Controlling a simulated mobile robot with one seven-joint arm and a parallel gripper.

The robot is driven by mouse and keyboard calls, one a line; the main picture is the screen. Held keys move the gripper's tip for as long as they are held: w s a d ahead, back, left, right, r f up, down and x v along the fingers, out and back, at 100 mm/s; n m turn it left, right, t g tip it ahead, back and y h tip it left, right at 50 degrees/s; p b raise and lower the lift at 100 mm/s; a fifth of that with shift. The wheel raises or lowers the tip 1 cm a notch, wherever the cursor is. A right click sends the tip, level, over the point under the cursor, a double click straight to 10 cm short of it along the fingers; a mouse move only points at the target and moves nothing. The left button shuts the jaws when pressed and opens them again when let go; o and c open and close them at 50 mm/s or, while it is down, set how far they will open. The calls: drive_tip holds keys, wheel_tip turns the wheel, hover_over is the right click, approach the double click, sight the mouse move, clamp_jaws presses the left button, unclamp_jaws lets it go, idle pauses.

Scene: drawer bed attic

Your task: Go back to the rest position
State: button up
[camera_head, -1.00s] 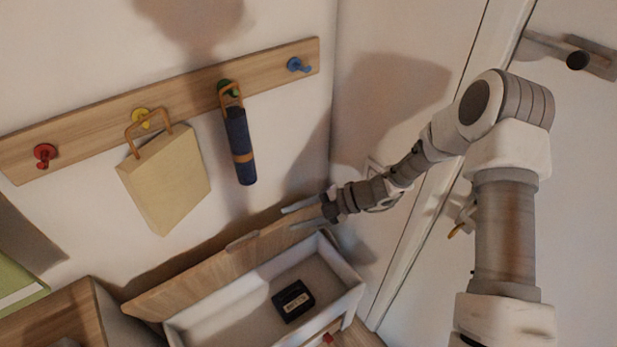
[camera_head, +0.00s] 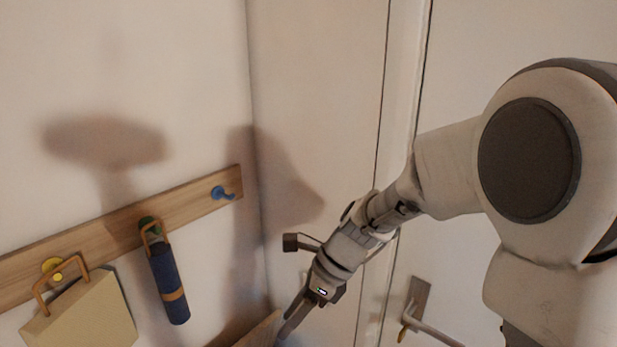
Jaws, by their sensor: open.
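My gripper (camera_head: 292,318) is at the bottom centre of the head view, pointing down and left. It is open, and nothing shows between its fingers. It is in front of the wall corner, near the wooden lid edge (camera_head: 262,333) at the bottom of the picture. My arm reaches in from the right side.
A wooden rail (camera_head: 105,236) on the left wall bears a free blue hook (camera_head: 221,193), a dark blue rolled umbrella (camera_head: 168,284) and a beige bag (camera_head: 84,316). A white door with a handle (camera_head: 418,310) stands at the right behind my arm.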

drive_tip(key=s+d+r+n+t+h, duration=0.3)
drive_tip(key=s+d+r+n, duration=0.3)
drive_tip(key=d+n, duration=0.2)
drive_tip(key=s+d+r+n+t+h, duration=0.3)
drive_tip(key=s+d+r+n, duration=0.3)
drive_tip(key=d+n, duration=0.3)
drive_tip(key=s+n, duration=0.1)
drive_tip(key=n, duration=0.2)
drive_tip(key=shift+r, duration=0.25)
drive_tip(key=shift+s+a, duration=0.1)
drive_tip(key=shift+s, duration=0.05)
